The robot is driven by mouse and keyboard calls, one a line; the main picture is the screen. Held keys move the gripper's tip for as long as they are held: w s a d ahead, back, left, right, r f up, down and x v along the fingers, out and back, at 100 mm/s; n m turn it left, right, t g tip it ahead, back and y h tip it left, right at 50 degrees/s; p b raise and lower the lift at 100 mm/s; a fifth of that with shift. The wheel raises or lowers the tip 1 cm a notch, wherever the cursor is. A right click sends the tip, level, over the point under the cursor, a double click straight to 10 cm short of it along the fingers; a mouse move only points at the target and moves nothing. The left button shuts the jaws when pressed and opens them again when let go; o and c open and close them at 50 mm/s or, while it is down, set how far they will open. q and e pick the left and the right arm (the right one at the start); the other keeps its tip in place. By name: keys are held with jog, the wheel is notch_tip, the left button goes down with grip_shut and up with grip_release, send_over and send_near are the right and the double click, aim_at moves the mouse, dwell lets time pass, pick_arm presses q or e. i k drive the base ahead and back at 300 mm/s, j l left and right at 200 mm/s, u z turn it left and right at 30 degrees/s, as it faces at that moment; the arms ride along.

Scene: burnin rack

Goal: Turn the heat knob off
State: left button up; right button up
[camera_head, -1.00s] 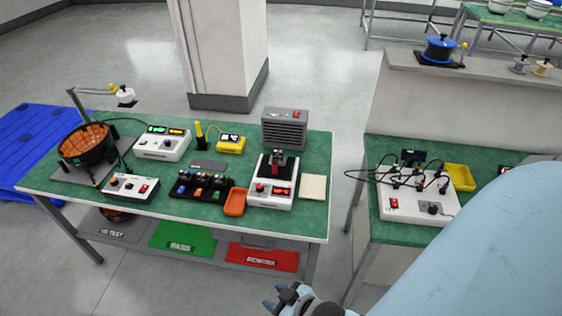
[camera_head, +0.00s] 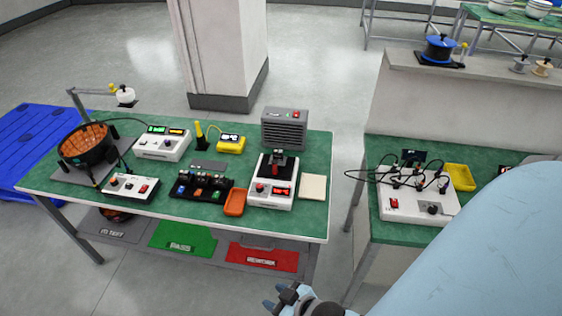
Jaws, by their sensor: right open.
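Several devices carry knobs, and their labels are too small to read, so I cannot tell which knob is the heat knob. A white unit (camera_head: 271,200) with a red display and a small red knob (camera_head: 260,188) stands at the right of the left green table. A white control box (camera_head: 131,187) with small knobs and a red switch stands at that table's front left. A white board (camera_head: 405,208) on the right table has a dark knob (camera_head: 433,209) and a red switch. My right gripper (camera_head: 279,298) is open and empty at the bottom edge, apart from all of these. My left gripper is out of view.
The left green table (camera_head: 318,215) also holds a round orange-filled vessel (camera_head: 86,146), an orange tray (camera_head: 235,202) and a grey vented box (camera_head: 285,128). Green (camera_head: 183,239) and red (camera_head: 262,257) mats lie below. Floor shows between the two tables. My blue arm covers the lower right.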

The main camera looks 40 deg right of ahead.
aim_at(259, 187)
jog(key=z, duration=1.2)
